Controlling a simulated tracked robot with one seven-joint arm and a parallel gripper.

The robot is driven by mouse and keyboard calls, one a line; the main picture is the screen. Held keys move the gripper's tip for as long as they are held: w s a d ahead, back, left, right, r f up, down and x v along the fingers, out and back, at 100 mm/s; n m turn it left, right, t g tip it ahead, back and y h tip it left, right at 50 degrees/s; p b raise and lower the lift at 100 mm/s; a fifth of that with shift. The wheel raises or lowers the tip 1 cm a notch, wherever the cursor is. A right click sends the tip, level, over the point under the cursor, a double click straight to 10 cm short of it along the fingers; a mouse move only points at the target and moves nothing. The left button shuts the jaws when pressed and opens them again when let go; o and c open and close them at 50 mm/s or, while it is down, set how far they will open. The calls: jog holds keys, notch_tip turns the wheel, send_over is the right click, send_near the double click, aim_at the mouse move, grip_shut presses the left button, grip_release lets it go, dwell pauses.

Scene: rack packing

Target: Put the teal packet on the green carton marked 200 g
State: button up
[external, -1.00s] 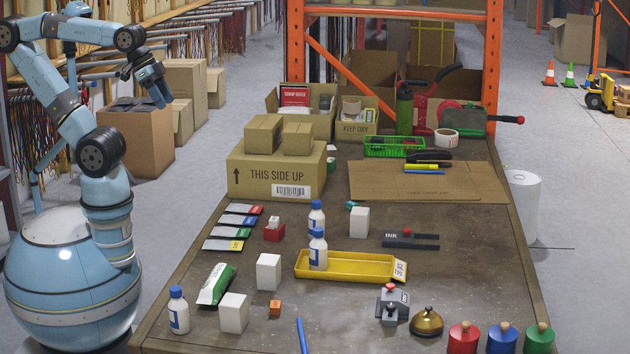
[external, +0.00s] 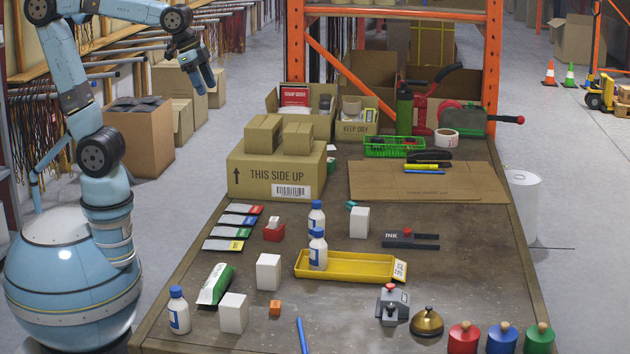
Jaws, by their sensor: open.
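A small teal piece (external: 351,205) shows behind a white carton (external: 359,223) in the middle of the table; most of it is hidden, and I cannot tell if it is the teal packet. Two more white cartons, one in the middle (external: 268,272) and one nearer the front (external: 233,313), stand at the left. I can read no 200 g mark and see no plainly green carton. A green and white pouch (external: 216,285) lies at the left. My gripper (external: 204,80) is open and empty, pointing down, high up and left of the table, far from these things.
A yellow tray (external: 345,267) holds a white bottle with a blue cap (external: 318,250). A large cardboard box (external: 277,176) stands at the back left. The right middle is clear.

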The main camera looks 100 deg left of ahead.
jog(key=w+a+f+m+g, duration=0.1)
jog(key=w+a+m, duration=0.15)
jog(key=w, duration=1.05)
jog(key=m+g, duration=0.3)
jog(key=m, duration=0.2)
send_over(352, 203)
jog(key=shift+n, duration=0.25)
jog(key=f, duration=3.3)
jog(key=shift+w+d+f, duration=0.2)
jog(key=shift+f, duration=0.15)
jog(key=shift+s+a+f, duration=0.1)
jog(key=shift+s+f, duration=0.05)
jog(key=shift+f, duration=2.7)
jog(key=shift+c, duration=0.4)
grip_shut()
